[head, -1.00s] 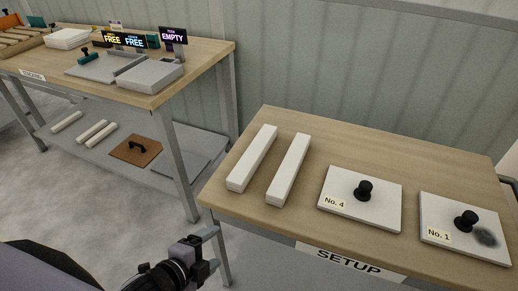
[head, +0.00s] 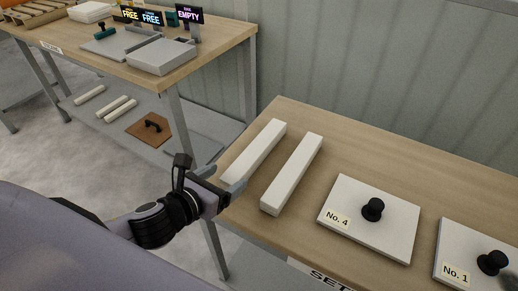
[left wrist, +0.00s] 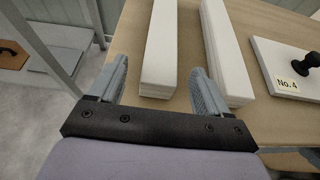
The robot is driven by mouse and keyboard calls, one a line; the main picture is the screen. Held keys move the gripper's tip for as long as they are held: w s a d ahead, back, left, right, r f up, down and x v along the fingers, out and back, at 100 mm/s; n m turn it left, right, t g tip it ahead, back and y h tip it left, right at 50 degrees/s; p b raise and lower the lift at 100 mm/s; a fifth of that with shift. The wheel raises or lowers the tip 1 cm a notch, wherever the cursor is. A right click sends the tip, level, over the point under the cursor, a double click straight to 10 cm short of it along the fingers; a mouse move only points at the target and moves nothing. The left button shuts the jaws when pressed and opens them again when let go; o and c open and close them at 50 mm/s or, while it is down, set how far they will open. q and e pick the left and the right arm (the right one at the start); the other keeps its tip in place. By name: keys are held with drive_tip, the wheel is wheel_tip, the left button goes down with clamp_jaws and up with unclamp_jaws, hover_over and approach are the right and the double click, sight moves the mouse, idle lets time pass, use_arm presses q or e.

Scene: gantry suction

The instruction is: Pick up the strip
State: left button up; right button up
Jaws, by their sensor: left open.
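Two long white strips lie side by side on the setup table. The left strip (head: 258,149) and the right strip (head: 292,174) both run away from the table's front edge. My left gripper (head: 237,190) is at the table's front left edge, by the near end of the left strip. In the left wrist view my open left gripper (left wrist: 158,85) has its two fingers apart, with the near end of the left strip (left wrist: 160,55) showing between them and beyond. The right strip (left wrist: 226,55) lies just past the right finger. My right gripper is not seen.
A white plate marked No. 4 (head: 345,230) with a black knob lies right of the strips. A plate marked No. 1 (head: 462,260) lies farther right. Another bench (head: 225,38) with signs and grey devices stands at the back left, with more strips on its lower shelf (head: 75,112).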

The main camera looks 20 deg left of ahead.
sight(236, 171)
use_arm(q)
drive_tip(key=shift+x, duration=2.85)
drive_tip(key=shift+d, duration=0.1)
drive_tip(key=c, duration=1.2)
drive_tip(key=shift+c, duration=0.4)
